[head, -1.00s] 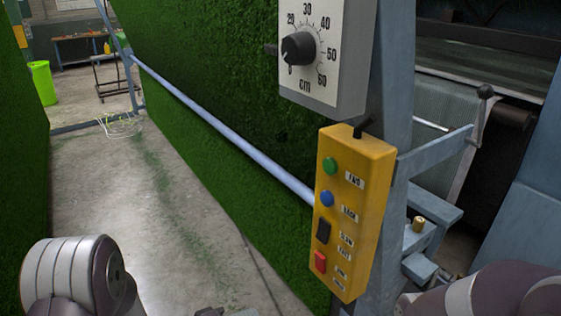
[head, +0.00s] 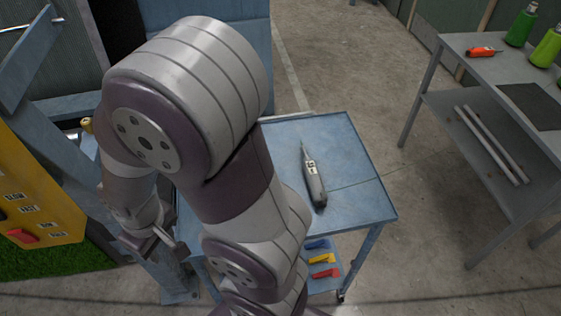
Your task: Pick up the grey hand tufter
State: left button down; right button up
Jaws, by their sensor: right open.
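The grey hand tufter (head: 314,179) lies on the blue top of a small wheeled cart (head: 350,202) in the middle of the head view. It is dark grey with a thin tip pointing away from me. My right arm fills the left-centre of the view and covers the cart's left part. My right gripper (head: 163,243) hangs low at the left of the cart, open and empty, apart from the tufter. My left gripper does not show.
Coloured items (head: 322,259) sit on the cart's lower shelf. A yellow control box (head: 30,190) is at the left. Concrete floor lies clear between cart and table.

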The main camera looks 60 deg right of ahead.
aim_at(316, 185)
jog(key=z, duration=2.6)
jog(key=i+l+u, duration=0.1)
jog(key=l, duration=0.25)
jog(key=i+l+u, duration=0.1)
jog(key=l, duration=0.3)
jog(key=i+l+u, duration=0.15)
jog(key=l, duration=0.25)
jog(key=i, duration=0.1)
